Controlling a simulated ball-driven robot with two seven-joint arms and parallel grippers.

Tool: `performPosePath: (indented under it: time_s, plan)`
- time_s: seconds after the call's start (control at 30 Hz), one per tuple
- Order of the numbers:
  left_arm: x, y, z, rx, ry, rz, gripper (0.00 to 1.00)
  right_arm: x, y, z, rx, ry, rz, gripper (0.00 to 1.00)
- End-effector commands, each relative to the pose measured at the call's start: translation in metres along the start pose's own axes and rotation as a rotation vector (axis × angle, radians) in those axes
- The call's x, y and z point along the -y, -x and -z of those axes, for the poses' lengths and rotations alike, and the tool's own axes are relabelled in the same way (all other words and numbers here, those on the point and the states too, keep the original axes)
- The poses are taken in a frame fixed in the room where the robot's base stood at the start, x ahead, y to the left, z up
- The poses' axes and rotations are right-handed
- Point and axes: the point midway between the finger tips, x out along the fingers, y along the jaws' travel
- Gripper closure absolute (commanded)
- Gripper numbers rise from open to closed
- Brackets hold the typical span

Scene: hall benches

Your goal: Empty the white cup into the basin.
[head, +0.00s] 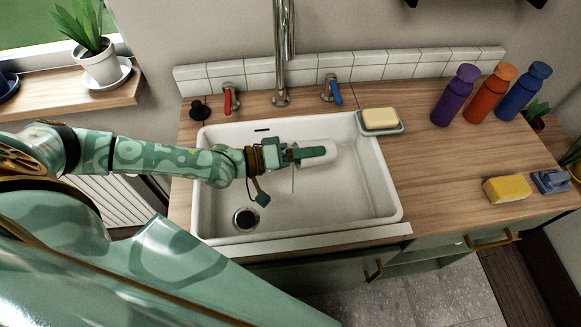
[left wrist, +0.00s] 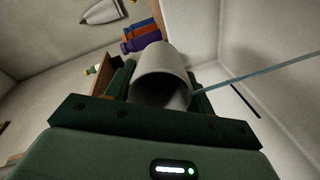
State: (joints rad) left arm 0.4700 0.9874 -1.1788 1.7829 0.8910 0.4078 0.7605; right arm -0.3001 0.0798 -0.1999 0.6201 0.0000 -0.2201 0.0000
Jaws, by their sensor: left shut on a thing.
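The white cup (head: 319,168) is lying over on its side above the white basin (head: 378,190). My left gripper (head: 308,153) is shut on it, with a green finger along its side. The cup's open end faces back toward the gripper, and a thin stream falls from there into the basin. In the left wrist view the cup (left wrist: 160,62) sits between the fingers, and a pale bluish stream (left wrist: 255,75) runs from its rim to the right. How much liquid is left inside cannot be told. My right gripper is not in view.
A tall tap (head: 283,50) stands behind the basin between a red handle (head: 228,100) and a blue handle (head: 333,90). A soap bar (head: 380,118) on a dish is at the basin's back right corner.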

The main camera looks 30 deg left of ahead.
Motion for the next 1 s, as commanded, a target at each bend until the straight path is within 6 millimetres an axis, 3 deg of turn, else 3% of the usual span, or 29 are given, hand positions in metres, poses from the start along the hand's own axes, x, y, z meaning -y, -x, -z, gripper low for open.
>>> performPosePath:
  time_s: [1.0]
  plan:
    - [-0.002,0.002,0.002,-0.037,0.0,-0.063,0.71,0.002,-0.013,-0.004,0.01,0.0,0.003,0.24]
